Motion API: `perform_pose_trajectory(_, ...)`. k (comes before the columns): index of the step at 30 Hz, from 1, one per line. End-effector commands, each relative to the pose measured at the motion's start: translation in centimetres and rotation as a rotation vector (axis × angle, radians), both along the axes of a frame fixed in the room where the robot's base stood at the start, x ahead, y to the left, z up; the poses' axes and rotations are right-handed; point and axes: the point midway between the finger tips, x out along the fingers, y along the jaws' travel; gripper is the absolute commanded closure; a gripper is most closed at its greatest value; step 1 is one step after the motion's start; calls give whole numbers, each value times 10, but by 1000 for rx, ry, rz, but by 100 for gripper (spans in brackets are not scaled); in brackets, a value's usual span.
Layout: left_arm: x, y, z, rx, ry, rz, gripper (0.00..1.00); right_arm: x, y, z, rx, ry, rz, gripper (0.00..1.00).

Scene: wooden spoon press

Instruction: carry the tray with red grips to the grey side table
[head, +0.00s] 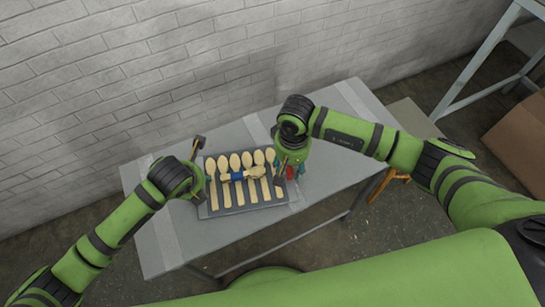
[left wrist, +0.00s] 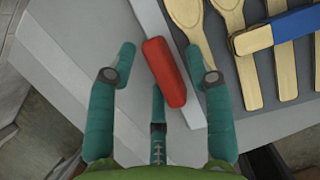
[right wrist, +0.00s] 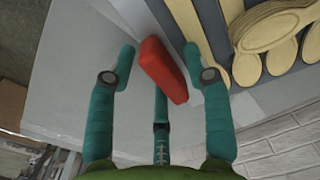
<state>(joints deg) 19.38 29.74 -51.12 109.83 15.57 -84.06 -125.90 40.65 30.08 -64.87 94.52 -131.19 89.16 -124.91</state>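The dark grey tray (head: 262,206) lies on a grey table (head: 335,195). It holds a row of pale wooden spoons (head: 235,163), with a blue-banded bundle (head: 237,176) lying across them. My left gripper (head: 201,168) is at the tray's left end. In the left wrist view its open fingers (left wrist: 160,52) stand either side of a red grip (left wrist: 165,75), with gaps. My right gripper (head: 287,168) is at the right end. In the right wrist view its fingers (right wrist: 159,52) are open around the other red grip (right wrist: 162,72), apart from it.
A brick wall (head: 130,70) runs behind the table. A lower pale surface (head: 410,118) stands beyond the table's right end, with an orange leg or trestle (head: 388,182) near it. A metal frame (head: 475,65) and cardboard box (head: 520,140) stand at the right.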

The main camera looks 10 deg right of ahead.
Motion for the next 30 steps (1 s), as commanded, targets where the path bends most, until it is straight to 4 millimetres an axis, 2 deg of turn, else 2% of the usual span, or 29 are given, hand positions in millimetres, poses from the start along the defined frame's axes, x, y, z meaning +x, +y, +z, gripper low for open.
perform_pose_trajectory(8, -3, 0, 5, 2, 1, -1, 48, 1, 0, 1, -1, -2, -1, 50)
perform_pose_trajectory(11, -7, 0, 18, 2, -2, -4, 48, 1, -1, 1, -1, -3, -1, 50)
perform_pose_trajectory(21, -34, 0, 84, 0, -4, -3, 48, 1, -1, 1, -1, -3, -2, 50)
perform_pose_trajectory(25, -41, 0, 101, 0, -2, -2, 48, 1, -1, 1, -1, -3, -2, 50)
perform_pose_trajectory(30, -46, 0, 110, 0, 0, -1, 48, 2, -1, 3, 0, -4, -1, 50)
